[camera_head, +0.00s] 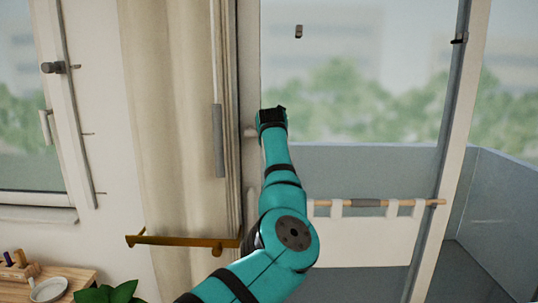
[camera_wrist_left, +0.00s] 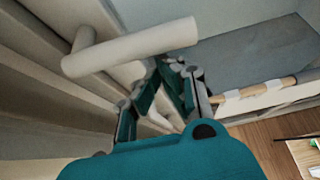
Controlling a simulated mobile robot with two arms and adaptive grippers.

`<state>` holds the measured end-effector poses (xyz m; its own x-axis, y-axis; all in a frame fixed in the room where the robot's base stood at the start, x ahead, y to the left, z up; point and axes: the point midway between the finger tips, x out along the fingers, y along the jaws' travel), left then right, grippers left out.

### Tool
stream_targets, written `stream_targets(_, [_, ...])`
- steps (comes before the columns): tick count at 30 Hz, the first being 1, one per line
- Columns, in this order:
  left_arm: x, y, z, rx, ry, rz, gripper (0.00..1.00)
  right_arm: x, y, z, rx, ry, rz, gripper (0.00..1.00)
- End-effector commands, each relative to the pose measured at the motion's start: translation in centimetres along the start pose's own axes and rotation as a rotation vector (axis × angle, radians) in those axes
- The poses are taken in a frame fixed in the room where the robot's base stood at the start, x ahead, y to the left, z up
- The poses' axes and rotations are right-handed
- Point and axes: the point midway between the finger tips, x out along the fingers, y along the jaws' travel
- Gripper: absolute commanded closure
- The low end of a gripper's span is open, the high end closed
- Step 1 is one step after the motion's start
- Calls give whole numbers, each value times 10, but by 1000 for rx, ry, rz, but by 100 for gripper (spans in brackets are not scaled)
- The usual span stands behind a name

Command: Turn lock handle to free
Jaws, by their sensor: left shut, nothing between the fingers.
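The lock handle is a pale round lever on a short stem, seen in the wrist view (camera_wrist_left: 135,48) on the cream door frame. In the head view only a small pale stub of it (camera_head: 249,132) shows beside my arm. My left gripper (camera_wrist_left: 168,75) has its fingers drawn together with nothing between them. Its fingers are just below the lever in the wrist view; I cannot tell whether they touch it. In the head view my teal left arm reaches up to the frame, and its fingers are hidden behind the wrist. My right gripper is not in view.
A beige curtain (camera_head: 170,100) hangs left of the frame, with a brass rail (camera_head: 185,241) low across it. A wooden rod (camera_head: 385,203) with white cloth is to the right. Another window handle (camera_head: 45,126) is at far left. A small table (camera_head: 75,278) stands bottom left.

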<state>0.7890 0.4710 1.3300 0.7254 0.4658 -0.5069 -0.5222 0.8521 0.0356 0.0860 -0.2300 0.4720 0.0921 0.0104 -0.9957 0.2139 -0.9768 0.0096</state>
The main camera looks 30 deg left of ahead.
Motion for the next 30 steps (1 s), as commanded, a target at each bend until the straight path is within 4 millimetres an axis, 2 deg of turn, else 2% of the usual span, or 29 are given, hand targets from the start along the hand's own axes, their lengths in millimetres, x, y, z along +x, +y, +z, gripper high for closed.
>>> stream_targets(9, [-3, -2, 5, -69, 0, -41, 100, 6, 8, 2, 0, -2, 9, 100])
stream_targets(30, [-8, -6, 9, -74, 0, -44, 100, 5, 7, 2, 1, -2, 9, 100])
